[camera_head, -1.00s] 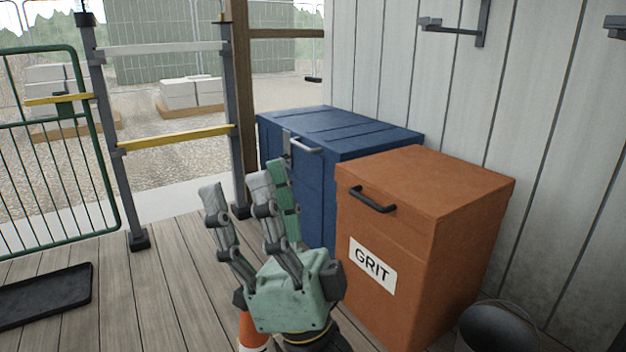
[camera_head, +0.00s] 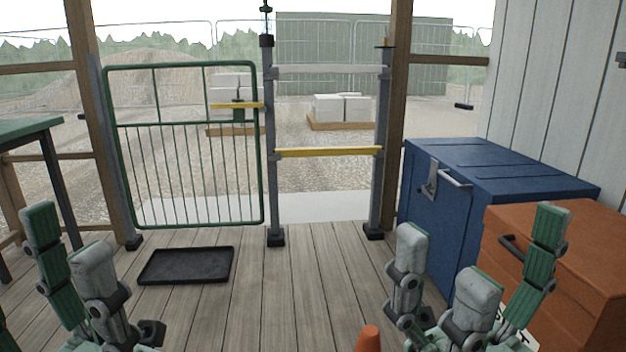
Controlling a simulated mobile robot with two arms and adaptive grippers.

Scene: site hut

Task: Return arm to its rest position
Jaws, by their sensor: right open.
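My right gripper (camera_head: 478,262) is at the lower right with its grey and green fingers pointing up and spread apart. It is open and empty, and in the picture it overlaps the front of the orange grit bin (camera_head: 572,262) and the lower part of the blue chest (camera_head: 500,178). I cannot tell how far it is from them. My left gripper (camera_head: 68,243) is at the lower left edge, fingers up and apart, with nothing seen between them. Its palm and part of its fingers are cut off by the frame.
An orange cone (camera_head: 369,340) stands low in the middle. A black tray (camera_head: 186,265) lies on the plank floor. A green gate (camera_head: 185,150) and a post frame with a yellow bar (camera_head: 328,152) stand ahead. A green table (camera_head: 28,130) is at left.

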